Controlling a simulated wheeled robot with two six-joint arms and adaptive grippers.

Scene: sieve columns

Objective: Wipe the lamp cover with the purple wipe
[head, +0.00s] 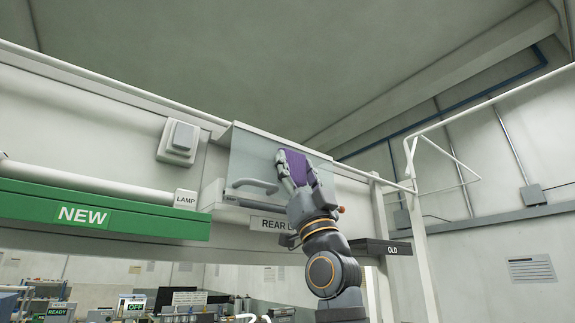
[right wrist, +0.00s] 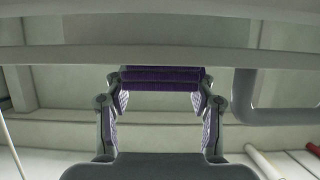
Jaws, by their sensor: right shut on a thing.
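The purple wipe (head: 295,166) is held between the fingers of my right gripper (head: 297,172). In the right wrist view the wipe (right wrist: 160,78) spans the gap between the two fingertips. The lamp cover (head: 252,155) is a pale, see-through box with a grey handle (head: 250,184), on the rail above the partly hidden "REAR L…" label. The wipe is at the right part of the cover; I cannot tell whether it touches. My left gripper is not in view.
A green "NEW" holder (head: 100,208) with a white tube (head: 90,182) lies to the left, beside a "LAMP" tag (head: 185,199). A dark "OLD" holder (head: 385,247) is right of my arm. A white frame post (head: 420,250) stands farther right.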

